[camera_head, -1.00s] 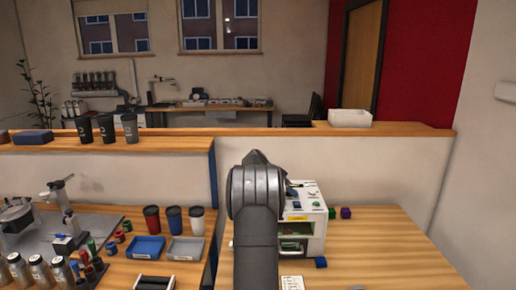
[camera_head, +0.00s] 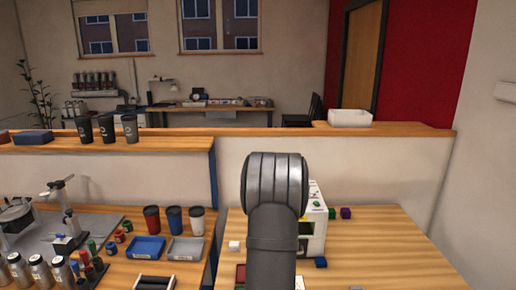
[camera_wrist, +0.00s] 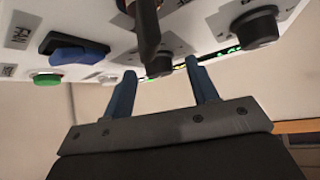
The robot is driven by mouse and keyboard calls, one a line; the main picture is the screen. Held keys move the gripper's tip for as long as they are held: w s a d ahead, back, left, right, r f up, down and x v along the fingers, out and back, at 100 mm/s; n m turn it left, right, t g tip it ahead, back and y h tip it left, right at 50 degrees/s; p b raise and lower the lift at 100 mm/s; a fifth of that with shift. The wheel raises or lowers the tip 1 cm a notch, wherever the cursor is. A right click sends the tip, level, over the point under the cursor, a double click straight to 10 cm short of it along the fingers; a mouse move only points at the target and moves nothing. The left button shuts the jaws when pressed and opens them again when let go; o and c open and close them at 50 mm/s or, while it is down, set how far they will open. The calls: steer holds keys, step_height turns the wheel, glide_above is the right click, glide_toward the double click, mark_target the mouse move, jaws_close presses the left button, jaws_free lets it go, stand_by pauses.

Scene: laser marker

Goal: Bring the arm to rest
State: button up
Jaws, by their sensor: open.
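The laser marker (camera_head: 316,232) is a white box on the wooden table, largely hidden behind my arm in the head view. In the wrist view its white panel (camera_wrist: 100,30) fills the top, with a blue rocker switch (camera_wrist: 78,51), a green button (camera_wrist: 47,79) and dark knobs (camera_wrist: 257,28). My gripper (camera_wrist: 161,68) is open, its two blue fingers apart and pointing up at the panel. One dark knob shows between the fingertips. Nothing is held. I cannot tell whether the fingers touch the panel. The head view hides the gripper behind my arm.
The left bench holds cups (camera_head: 174,219) and trays (camera_head: 187,250). The table's right side is mostly clear.

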steer(key=v, duration=0.7)
steer(key=shift+r, duration=0.1)
